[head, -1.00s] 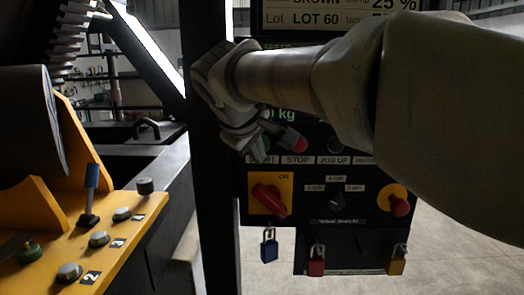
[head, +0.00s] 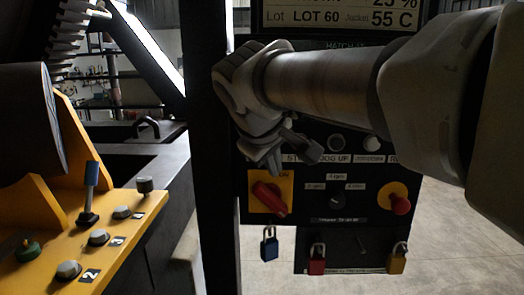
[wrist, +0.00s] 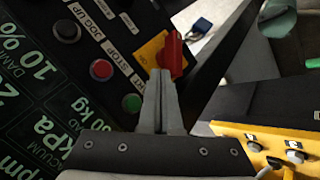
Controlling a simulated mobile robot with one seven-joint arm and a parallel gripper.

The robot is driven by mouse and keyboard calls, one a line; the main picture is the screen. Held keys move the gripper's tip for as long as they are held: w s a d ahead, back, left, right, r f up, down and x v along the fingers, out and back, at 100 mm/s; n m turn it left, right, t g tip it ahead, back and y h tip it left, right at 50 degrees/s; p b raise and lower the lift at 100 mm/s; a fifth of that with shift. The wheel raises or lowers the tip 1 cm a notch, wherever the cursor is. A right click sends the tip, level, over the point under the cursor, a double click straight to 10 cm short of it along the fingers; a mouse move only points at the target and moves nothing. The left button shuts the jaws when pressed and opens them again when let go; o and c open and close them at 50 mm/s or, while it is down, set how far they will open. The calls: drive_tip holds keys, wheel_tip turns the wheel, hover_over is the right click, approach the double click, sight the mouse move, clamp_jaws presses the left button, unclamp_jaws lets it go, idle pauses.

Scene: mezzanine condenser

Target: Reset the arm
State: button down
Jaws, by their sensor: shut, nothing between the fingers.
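My gripper (head: 292,158) is in front of the black control panel (head: 355,218), between the display and the red rotary switch (head: 267,198) on its yellow plate. In the wrist view my gripper (wrist: 160,75) has its two fingers together with nothing between them. Their tips lie in line with the red rotary switch (wrist: 172,53); I cannot tell whether they touch anything. The green button (wrist: 131,103) and red button (wrist: 101,70) show left of the fingers. In the head view my arm covers part of the panel, including the START and STOP area.
Padlocks in blue (head: 269,243), red (head: 317,260) and yellow (head: 398,259) hang along the panel's bottom. A red mushroom button (head: 399,204) sits at the panel's right. A yellow console (head: 60,230) with a blue-handled lever (head: 91,178) stands at left. A dark post (head: 212,240) borders the panel.

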drive_tip(key=s+d+f+m+g+y, duration=0.1)
drive_tip(key=s+d+f+m, duration=0.3)
drive_tip(key=s, duration=0.6)
drive_tip(key=s+d+f+m+g+y, duration=0.1)
drive_tip(key=s+d+f+m, duration=0.3)
drive_tip(key=s+d+f, duration=0.3)
drive_tip(key=s+f, duration=0.3)
drive_tip(key=f, duration=0.1)
drive_tip(key=shift+s+d+f+m+g, duration=0.25)
drive_tip(key=shift+s+d+m+g, duration=0.05)
drive_tip(key=shift+d, duration=0.1)
